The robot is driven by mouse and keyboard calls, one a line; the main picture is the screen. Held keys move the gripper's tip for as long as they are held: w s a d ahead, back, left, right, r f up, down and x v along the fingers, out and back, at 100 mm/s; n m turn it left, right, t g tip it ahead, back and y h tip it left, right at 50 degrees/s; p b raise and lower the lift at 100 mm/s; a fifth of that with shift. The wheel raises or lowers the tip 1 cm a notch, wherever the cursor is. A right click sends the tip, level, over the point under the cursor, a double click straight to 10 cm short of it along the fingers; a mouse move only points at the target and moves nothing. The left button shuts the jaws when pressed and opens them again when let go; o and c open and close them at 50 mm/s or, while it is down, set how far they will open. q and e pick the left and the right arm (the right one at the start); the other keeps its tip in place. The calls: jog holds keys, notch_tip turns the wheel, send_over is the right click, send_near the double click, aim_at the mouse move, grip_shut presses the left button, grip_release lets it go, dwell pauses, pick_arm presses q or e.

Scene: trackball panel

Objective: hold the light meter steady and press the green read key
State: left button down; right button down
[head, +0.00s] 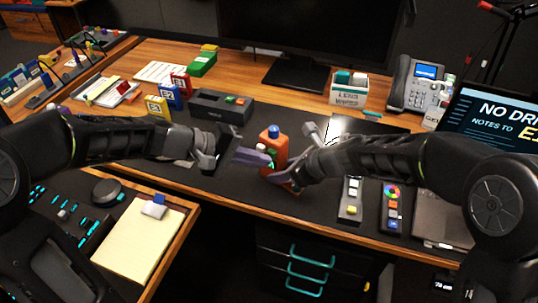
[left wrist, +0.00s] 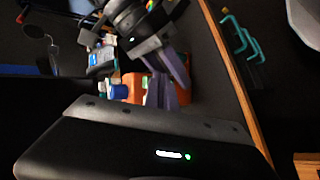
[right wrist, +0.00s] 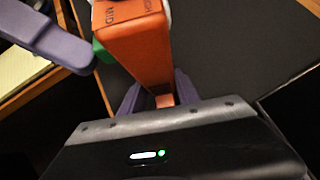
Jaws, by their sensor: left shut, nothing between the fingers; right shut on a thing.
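The light meter (head: 272,146) is an orange box, held upright above the dark desk mat. It also shows in the left wrist view (left wrist: 136,84) and the right wrist view (right wrist: 137,42). My right gripper (right wrist: 157,98) is shut on its lower part. The green read key (right wrist: 100,51) sticks out from the side facing my left gripper; it also shows in the head view (head: 271,166). My left gripper (head: 262,158) is shut and empty, its purple fingertips right beside the key. I cannot tell whether they touch it. In the left wrist view the fingers (left wrist: 161,90) hide part of the meter.
A black box with coloured keys (head: 221,106) stands behind my left gripper. Two slim handheld devices, a grey one (head: 351,200) and one with a colour wheel (head: 392,205), lie right of my right gripper. A telephone (head: 419,84) and monitor (head: 305,35) stand behind.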

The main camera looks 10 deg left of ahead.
pick_arm(q)
jog(key=shift+w+d, duration=0.1)
dwell(0.5)
jog(key=shift+s+a, duration=0.4)
jog(key=shift+s, duration=0.4)
jog(key=shift+s+a, duration=0.35)
jog(key=shift+s, duration=0.4)
jog(key=shift+s+a, duration=0.35)
jog(key=shift+s, duration=0.45)
jog(key=shift+s+a, duration=0.35)
jog(key=shift+s, duration=0.4)
jog(key=s+a+r, duration=0.3)
jog(key=a+r, duration=0.2)
jog(key=r, duration=0.2)
jog(key=shift+s+a+r, duration=0.15)
jog(key=shift+s+a, duration=0.1)
jog(key=shift+a, duration=0.15)
